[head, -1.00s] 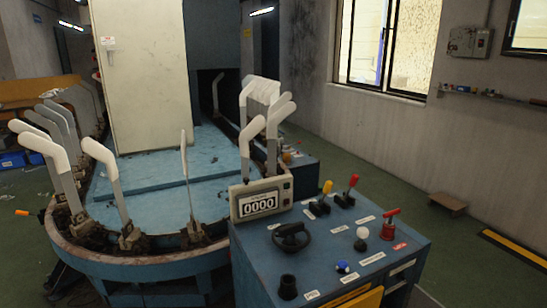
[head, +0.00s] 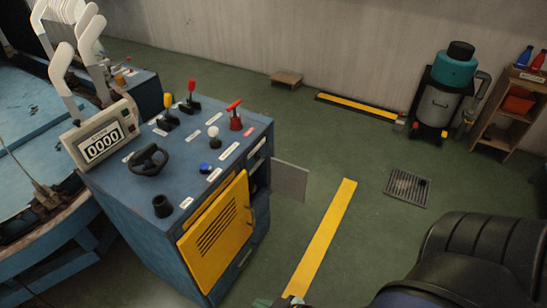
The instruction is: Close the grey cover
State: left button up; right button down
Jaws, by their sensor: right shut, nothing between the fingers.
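The grey cover (head: 290,182) is a flat panel on the right side of the blue control cabinet (head: 140,225). It stands swung out from the cabinet side, open, with a dark opening beside it. My right gripper (head: 278,302) shows only as a small piece at the bottom edge, below the cover and apart from it. It is shut and empty. My left gripper is not in view.
A yellow louvred door (head: 217,235) is on the cabinet front. Levers and knobs stand on the cabinet top, with a counter box (head: 100,140) at its left. Green floor right of the cabinet is open, with a yellow stripe (head: 322,237) and a drain grate (head: 408,188).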

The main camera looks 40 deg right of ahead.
aim_at(288, 179)
jog(key=l+u, duration=0.3)
jog(key=u, duration=0.15)
jog(key=l+u, duration=0.35)
jog(key=u, duration=0.15)
jog(key=l+u, duration=0.2)
jog(key=l, duration=0.25)
jog(key=k+l+u, duration=0.2)
jog(key=l, duration=0.25)
jog(key=k+l+u, duration=0.1)
jog(key=l, duration=0.35)
jog(key=k+l+u, duration=0.15)
jog(key=l, duration=0.3)
jog(key=k+l, duration=0.15)
jog(key=l, duration=0.25)
jog(key=k+l, duration=0.15)
jog(key=l, duration=0.25)
jog(key=k+l, duration=0.15)
jog(key=l, duration=0.25)
jog(key=k+l, duration=0.1)
jog(key=l, duration=0.35)
jog(key=k+l, duration=0.15)
jog(key=l, duration=0.25)
jog(key=k+l+u, duration=0.1)
jog(key=l, duration=0.3)
jog(key=k, duration=0.05)
